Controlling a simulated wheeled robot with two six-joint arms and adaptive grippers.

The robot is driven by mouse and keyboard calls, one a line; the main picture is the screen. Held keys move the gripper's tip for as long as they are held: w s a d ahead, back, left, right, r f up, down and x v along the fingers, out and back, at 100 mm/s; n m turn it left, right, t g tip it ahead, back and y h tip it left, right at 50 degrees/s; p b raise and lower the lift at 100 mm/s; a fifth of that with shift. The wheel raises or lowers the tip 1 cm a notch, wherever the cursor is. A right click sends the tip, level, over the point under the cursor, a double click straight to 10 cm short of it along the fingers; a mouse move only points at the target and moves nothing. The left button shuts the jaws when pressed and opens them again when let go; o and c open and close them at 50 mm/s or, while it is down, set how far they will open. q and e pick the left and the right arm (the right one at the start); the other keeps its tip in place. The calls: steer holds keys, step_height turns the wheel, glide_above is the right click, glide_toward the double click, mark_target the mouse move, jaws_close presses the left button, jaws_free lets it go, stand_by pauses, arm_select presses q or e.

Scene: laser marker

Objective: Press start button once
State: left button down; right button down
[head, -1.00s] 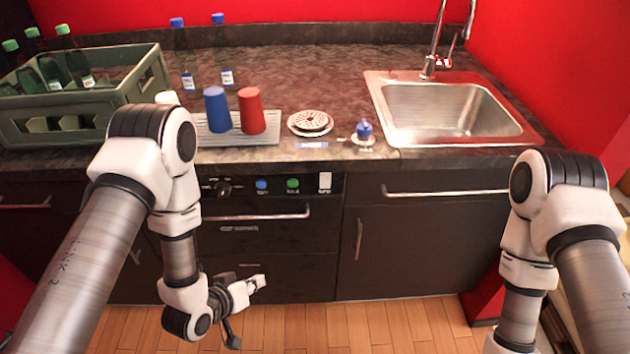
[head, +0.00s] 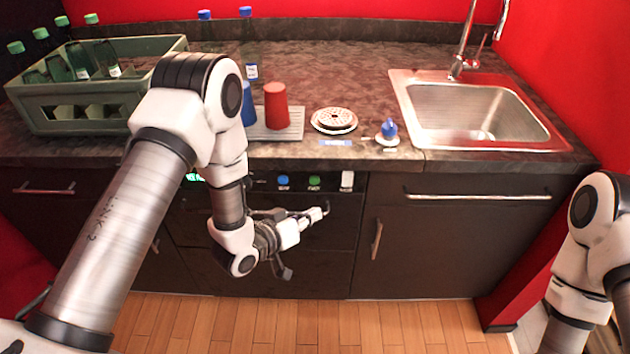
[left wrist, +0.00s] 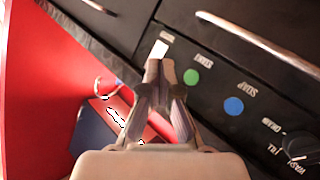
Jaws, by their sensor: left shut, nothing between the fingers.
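The control panel on the dark cabinet front has a green button (head: 314,181), which also shows in the left wrist view (left wrist: 191,76) with a small label that seems to read START. My left gripper (head: 322,212) is shut and empty, just below the panel in the head view. In the left wrist view its closed fingertips (left wrist: 160,70) appear beside the green button, on the side of the white switch (left wrist: 159,49). I cannot tell how far they are from the panel. My right gripper is out of view; only part of its arm shows at the right.
A blue button (head: 283,180) and a dial (left wrist: 297,146) share the panel. A drawer handle (left wrist: 259,44) lies near the panel. The counter above holds a green bottle crate (head: 90,112), a red cup (head: 276,106) and a sink (head: 480,112). Floor in front is clear.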

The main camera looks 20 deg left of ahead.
arm_select(q)
steer(key=w, duration=0.2)
steer(key=w+a, duration=0.1)
steer(key=w, duration=0.2)
steer(key=w+a+b, duration=0.1)
steer(key=w, duration=0.1)
steer(key=shift+w+a, duration=0.1)
steer(key=shift+w, duration=0.1)
stand_by(1.1)
steer(key=shift+w+a, duration=0.1)
steer(key=shift+w, duration=0.25)
steer(key=shift+w+a, duration=0.1)
steer(key=shift+w, duration=0.25)
stand_by(0.7)
steer(key=shift+s, duration=0.1)
steer(key=shift+s+d, duration=0.2)
steer(key=shift+s, duration=0.45)
steer(key=s, duration=0.2)
steer(key=s+d, duration=0.1)
steer(key=s, duration=0.1)
steer(key=shift+s+d+p, duration=0.2)
steer(key=shift+s+p, duration=0.2)
